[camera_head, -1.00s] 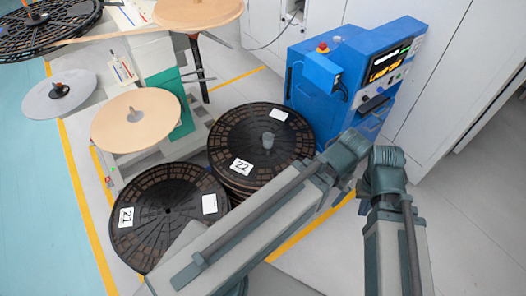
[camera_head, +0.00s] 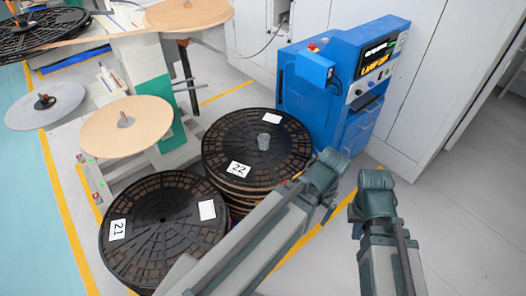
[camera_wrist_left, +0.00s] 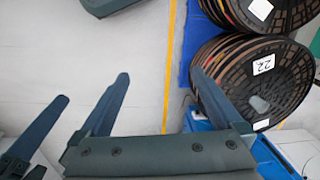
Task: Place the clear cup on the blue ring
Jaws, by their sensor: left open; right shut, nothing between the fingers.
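A small grey, cup-shaped piece (camera_head: 263,142) stands at the middle of the reel marked 22; it also shows in the left wrist view (camera_wrist_left: 259,104). I cannot tell whether it is the clear cup. I make out no blue ring in either view. My left gripper (camera_wrist_left: 160,74) is open and empty above the pale floor, its fingers on either side of the yellow line and to the left of the reels. My right gripper (camera_wrist_left: 62,100) shows partly at the left of the wrist view, shut and empty. In the head view my arms hide most of both grippers.
Reel 22 (camera_head: 290,165) tops a stack beside reel 21 (camera_head: 135,240). A blue cabinet (camera_head: 330,100) with a lit display stands behind the stack. A machine with tan discs (camera_head: 100,140) is at left. White cupboards (camera_head: 425,110) line the back. Floor at right is clear.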

